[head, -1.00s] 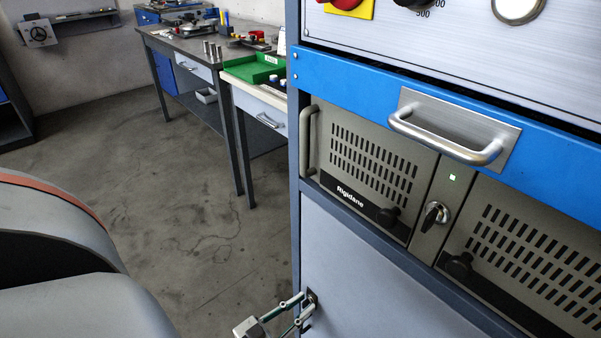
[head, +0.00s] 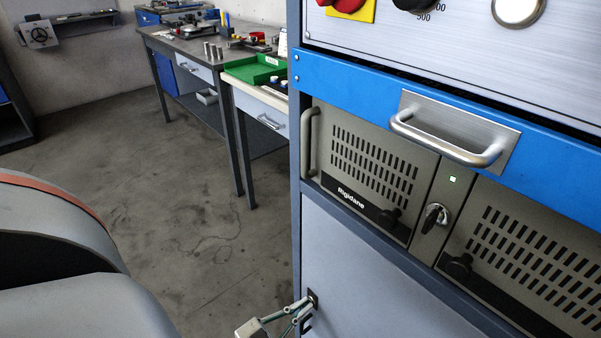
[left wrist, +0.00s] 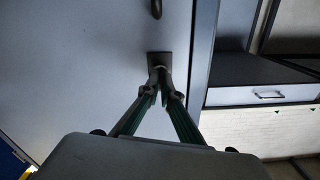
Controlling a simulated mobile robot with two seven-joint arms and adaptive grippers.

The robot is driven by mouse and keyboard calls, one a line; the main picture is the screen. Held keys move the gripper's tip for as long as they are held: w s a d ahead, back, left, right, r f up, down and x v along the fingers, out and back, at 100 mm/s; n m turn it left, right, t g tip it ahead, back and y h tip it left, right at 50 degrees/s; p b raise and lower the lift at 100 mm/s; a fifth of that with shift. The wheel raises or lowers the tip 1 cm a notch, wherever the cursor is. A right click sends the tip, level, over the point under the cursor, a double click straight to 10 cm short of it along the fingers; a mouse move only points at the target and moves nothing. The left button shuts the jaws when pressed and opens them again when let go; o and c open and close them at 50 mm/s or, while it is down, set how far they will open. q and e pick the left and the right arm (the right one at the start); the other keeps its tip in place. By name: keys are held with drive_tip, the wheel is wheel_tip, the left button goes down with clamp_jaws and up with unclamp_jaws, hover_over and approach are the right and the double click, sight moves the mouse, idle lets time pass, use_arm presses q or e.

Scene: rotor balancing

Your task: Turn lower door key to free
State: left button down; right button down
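The lower door (head: 365,295) is the plain grey panel at the bottom of the cabinet, and it looks closed. A small dark lock plate (head: 313,297) sits near its left edge. It also shows in the left wrist view (left wrist: 159,58). My left gripper (head: 307,302) is at this plate. In the left wrist view its fingertips (left wrist: 161,78) come together right in front of the plate. The key is hidden between the fingertips, so its angle cannot be read. My right gripper is in neither view.
A dark handle (left wrist: 156,8) is on the door close to the lock. Above the door are vented units (head: 365,160), a key switch (head: 435,217) and a blue drawer with a metal handle (head: 450,140). Workbenches (head: 190,48) stand beyond, with open floor (head: 200,220) between.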

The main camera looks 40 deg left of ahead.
use_arm(q)
drive_tip(key=m, duration=0.3)
drive_tip(key=shift+m, duration=0.4)
drive_tip(key=m, duration=0.2)
drive_tip(key=shift+d+f+m, duration=0.1)
drive_tip(key=shift+f+m, duration=0.05)
drive_tip(key=shift+m, duration=0.15)
drive_tip(key=m+b, duration=0.1)
drive_tip(key=m, duration=0.1)
drive_tip(key=shift+m, duration=0.4)
drive_tip(key=m+b, duration=0.1)
drive_tip(key=m, duration=0.1)
drive_tip(key=shift+s+f+m, duration=0.1)
drive_tip(key=shift+m, duration=0.9)
drive_tip(key=shift+m+b, duration=0.4)
drive_tip(key=shift+m, duration=0.7)
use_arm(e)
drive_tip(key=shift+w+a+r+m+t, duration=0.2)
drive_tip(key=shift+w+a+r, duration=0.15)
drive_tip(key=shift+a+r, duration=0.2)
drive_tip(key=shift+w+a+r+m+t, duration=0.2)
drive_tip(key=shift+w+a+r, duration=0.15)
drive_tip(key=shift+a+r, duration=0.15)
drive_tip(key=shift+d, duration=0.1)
